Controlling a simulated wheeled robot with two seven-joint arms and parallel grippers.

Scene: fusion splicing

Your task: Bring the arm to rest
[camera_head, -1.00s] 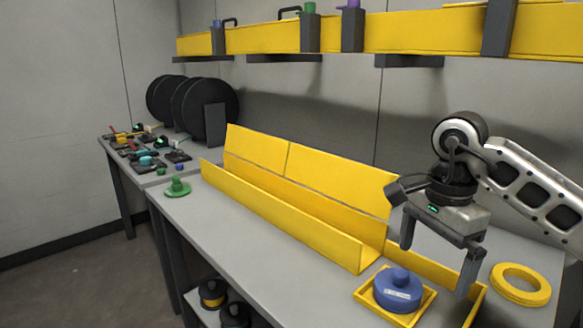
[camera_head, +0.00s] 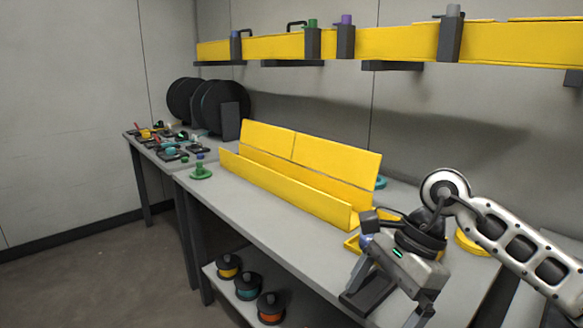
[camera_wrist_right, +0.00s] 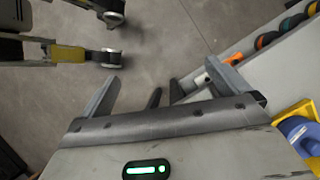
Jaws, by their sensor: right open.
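My right gripper (camera_head: 392,303) hangs at the front edge of the workbench, at the lower right of the head view. Its two fingers are spread with nothing between them. In the right wrist view the open fingers (camera_wrist_right: 165,88) point out over the bare grey floor. My left gripper is not in view.
The workbench (camera_head: 225,209) carries a long yellow trough (camera_head: 290,190) and a green knobbed piece (camera_head: 201,172). A blue round part (camera_wrist_right: 302,133) sits in a yellow tray (camera_wrist_right: 283,117) beside the gripper. Spools (camera_head: 248,286) stand on a lower shelf.

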